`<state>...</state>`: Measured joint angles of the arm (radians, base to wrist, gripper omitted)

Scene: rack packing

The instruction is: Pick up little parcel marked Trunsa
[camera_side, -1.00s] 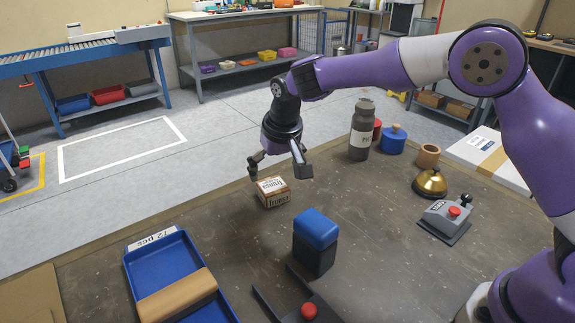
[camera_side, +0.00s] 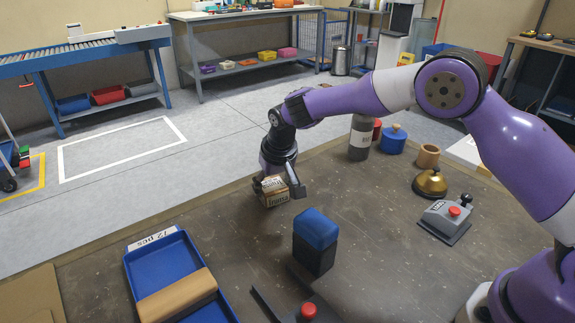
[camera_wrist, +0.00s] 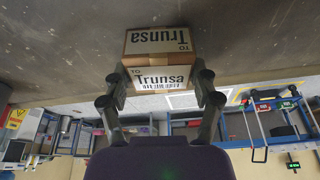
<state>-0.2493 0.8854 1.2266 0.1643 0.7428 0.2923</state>
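In the wrist view the parcel (camera_wrist: 158,76) shows two faces reading "Trunsa". My gripper (camera_side: 281,189) is down around the parcel in the side view. In the wrist view my gripper's two fingers (camera_wrist: 160,84) are spread, one at each side of the parcel's near part. Whether the finger pads touch the box is hard to tell.
A blue-topped dark block (camera_side: 316,241) stands in front of the parcel.

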